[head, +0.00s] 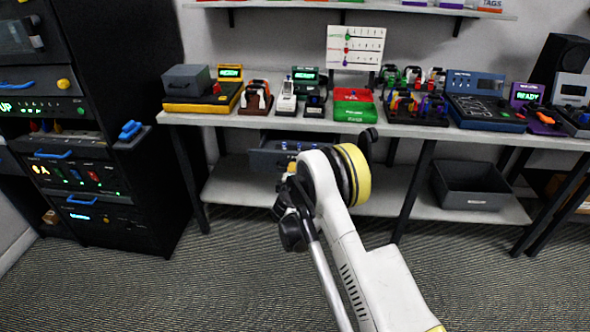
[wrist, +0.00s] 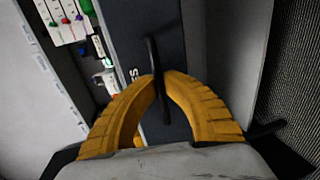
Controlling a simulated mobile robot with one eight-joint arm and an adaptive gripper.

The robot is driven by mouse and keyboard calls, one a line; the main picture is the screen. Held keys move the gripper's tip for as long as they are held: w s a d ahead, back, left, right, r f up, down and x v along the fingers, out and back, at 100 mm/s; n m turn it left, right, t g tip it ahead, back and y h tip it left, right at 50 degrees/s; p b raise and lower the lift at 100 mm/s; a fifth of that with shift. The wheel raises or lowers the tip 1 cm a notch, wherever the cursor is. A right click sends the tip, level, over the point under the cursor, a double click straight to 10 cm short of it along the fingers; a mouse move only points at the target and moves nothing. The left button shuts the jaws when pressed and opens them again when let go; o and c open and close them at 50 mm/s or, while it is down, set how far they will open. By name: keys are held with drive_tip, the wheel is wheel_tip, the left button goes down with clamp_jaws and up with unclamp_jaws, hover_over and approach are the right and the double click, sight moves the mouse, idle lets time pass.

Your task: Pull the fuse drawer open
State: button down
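The fuse drawer (head: 262,158) is a dark blue-grey box under the front edge of the bench, left of centre in the head view. Small blue parts show along it. In the wrist view its dark front (wrist: 135,30) carries pale lettering, partly covered. A thin black bar handle (wrist: 152,55) stands out from that front. My gripper (wrist: 160,78) has its two yellow fingers closed in on either side of the handle, their tips against it.
The bench (head: 220,118) holds several devices and cable racks. A lower shelf (head: 235,185) bears a black bin (head: 470,188) at right. A black equipment cabinet (head: 150,190) stands at left. The carpet (head: 230,270) in front is clear apart from my arm.

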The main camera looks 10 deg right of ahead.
drive_tip(key=c, duration=1.5)
unclamp_jaws()
drive_tip(key=v, duration=0.7)
drive_tip(key=shift+s, duration=0.25)
drive_tip(key=shift+r, duration=0.15)
